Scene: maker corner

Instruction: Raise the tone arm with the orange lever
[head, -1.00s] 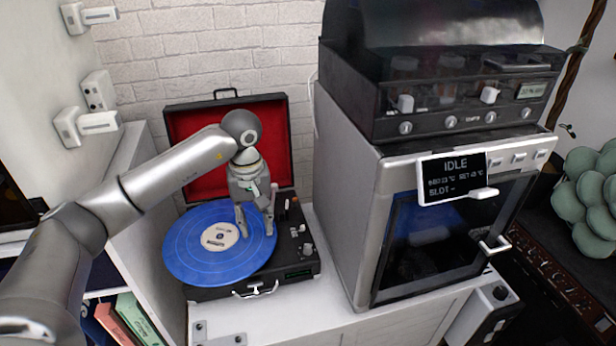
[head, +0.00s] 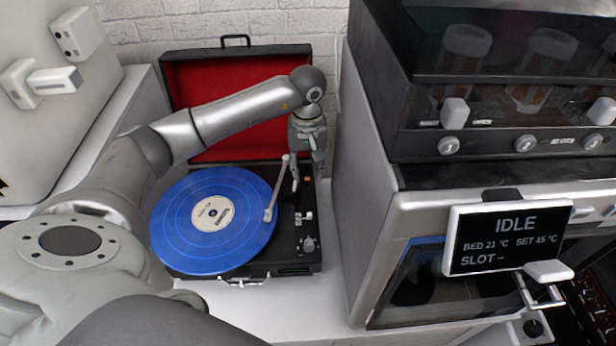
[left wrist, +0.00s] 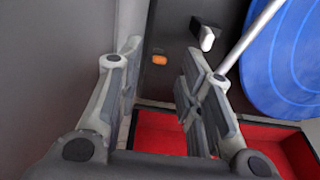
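A turntable (head: 262,262) in a black case with a red-lined lid stands open on the white surface, with a blue record (head: 180,228) on it. The pale tone arm (head: 277,190) reaches over the record's right edge; its rod (left wrist: 250,35) also shows in the left wrist view. A small orange piece (left wrist: 160,60), apparently the lever's tip, shows on the dark deck between my fingers. I cannot make it out in the head view. My left gripper (head: 297,183) is open above the deck's right rear, right of the tone arm. My right gripper is not in view.
A black-and-white knob (left wrist: 207,38) is near my right-hand finger in the wrist view. A machine with an IDLE screen (head: 508,240) stands close on the right. The red lid (head: 190,100) rises behind. White surface (head: 310,315) is clear in front.

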